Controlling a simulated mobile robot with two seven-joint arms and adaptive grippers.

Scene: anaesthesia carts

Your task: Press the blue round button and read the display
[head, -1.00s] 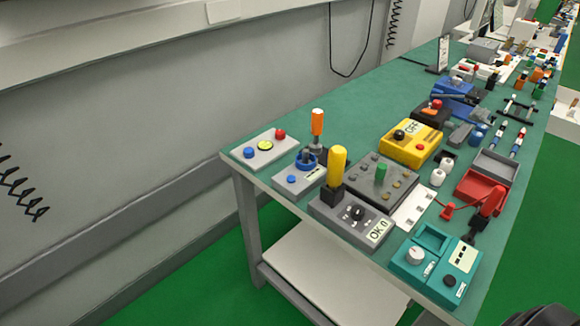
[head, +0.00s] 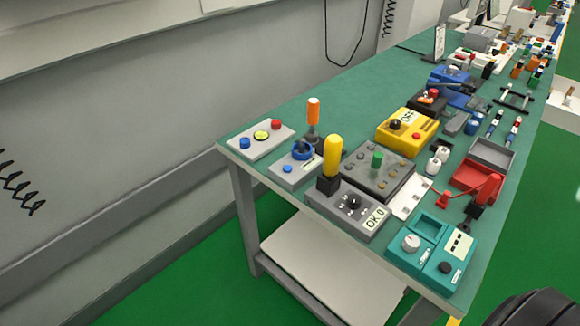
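Two blue round buttons show near the left end of the green table. One blue button (head: 245,143) sits on a pale box (head: 253,153) beside a yellow-green disc and a red button. The other blue button (head: 287,168) sits on a grey box (head: 284,178) with a blue ring-shaped part and a small pale display strip (head: 312,164). I cannot tell which one the task means. Neither of my grippers is in view, and nothing touches the buttons.
An orange-handled tool (head: 313,118) and a yellow-handled tool (head: 332,157) stand upright near the boxes. A yellow box (head: 408,135) and a teal device (head: 432,258) lie to the right. The table's back strip (head: 340,95) is clear. A dark rounded part, apparently mine, shows bottom right.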

